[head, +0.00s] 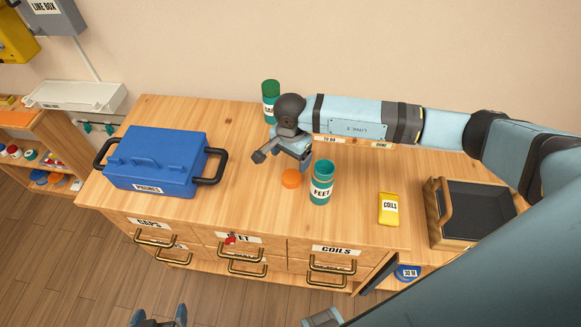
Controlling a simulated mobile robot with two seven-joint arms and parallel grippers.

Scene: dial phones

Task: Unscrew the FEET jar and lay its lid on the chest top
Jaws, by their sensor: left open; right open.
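The FEET jar (321,190) is a teal jar with a white label, standing upright on the wooden chest top (235,190). Its mouth shows no lid on it. An orange lid (291,179) lies on the chest top just left of the jar. My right gripper (281,159) is open and empty, behind and above the lid, its fingers pointing down and left. It is apart from the jar. My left gripper (158,319) shows only partly at the bottom edge, open, in front of the chest and away from the jar.
A blue PHONES case (157,160) stands at the left of the chest top. A teal jar with a green lid (271,88) stands at the back. A yellow COILS box (389,209) and a dark tray (478,205) are to the right. Labelled drawers with handles face front.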

